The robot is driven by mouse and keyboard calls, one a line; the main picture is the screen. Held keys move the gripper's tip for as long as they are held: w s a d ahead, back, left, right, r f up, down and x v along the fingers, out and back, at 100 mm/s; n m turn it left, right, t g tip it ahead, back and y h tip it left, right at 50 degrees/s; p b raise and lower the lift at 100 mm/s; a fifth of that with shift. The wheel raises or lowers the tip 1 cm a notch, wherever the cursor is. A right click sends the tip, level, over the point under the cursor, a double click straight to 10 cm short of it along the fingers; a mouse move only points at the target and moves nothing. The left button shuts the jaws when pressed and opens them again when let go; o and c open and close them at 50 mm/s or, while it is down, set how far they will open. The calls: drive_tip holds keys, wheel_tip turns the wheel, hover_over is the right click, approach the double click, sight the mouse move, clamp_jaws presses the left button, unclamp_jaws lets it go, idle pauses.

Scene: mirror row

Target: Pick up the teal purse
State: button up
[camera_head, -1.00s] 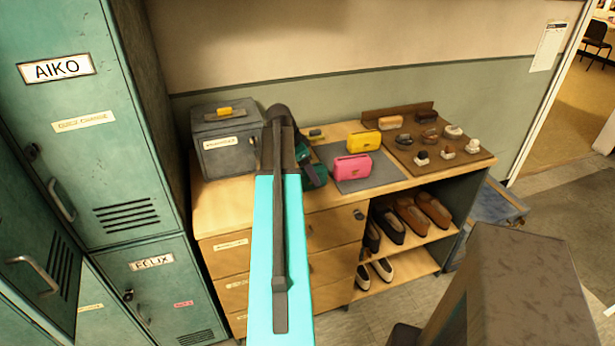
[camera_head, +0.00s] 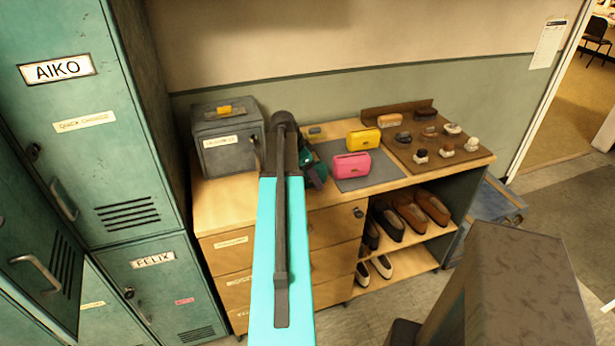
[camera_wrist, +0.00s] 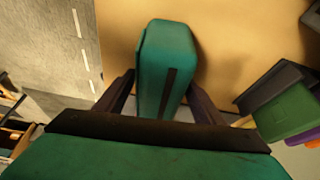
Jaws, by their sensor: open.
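The teal purse (camera_wrist: 168,52) shows in the wrist view over a tan surface, with a dark stripe along its face. My gripper (camera_wrist: 160,80) is open, with one dark finger on each side of the purse's lower part. The purse lies between the fingers; I cannot tell whether either finger touches it. In the head view my arm reaches over the cabinet top and hides much of this spot. A dark teal shape (camera_head: 317,173) shows just right of the arm there; I cannot tell purse from gripper in it.
A pink purse (camera_head: 351,165) and a yellow purse (camera_head: 364,140) stand close by on a grey mat (camera_head: 372,178). A brown board (camera_head: 465,162) with brushes lies right. A grey box (camera_head: 228,140) stands left of the arm. In the wrist view a green thing (camera_wrist: 287,114) sits right.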

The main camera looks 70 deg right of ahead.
drive_tip(key=shift+f, duration=0.2)
idle(0.3)
drive_tip(key=c, duration=1.3)
drive_tip(key=shift+o, duration=0.2)
drive_tip(key=shift+r, duration=0.3)
drive_tip(key=shift+r+b, duration=0.85)
drive_tip(key=shift+r, duration=0.85)
drive_tip(key=s+a+b, duration=0.1)
drive_tip(key=a, duration=0.6)
drive_tip(key=s+a+r+b, duration=0.1)
drive_tip(key=s+a+b, duration=0.1)
drive_tip(key=a, duration=0.6)
drive_tip(key=shift+s+a+r, duration=0.2)
drive_tip(key=shift+a+r, duration=0.05)
drive_tip(key=shift+a, duration=0.05)
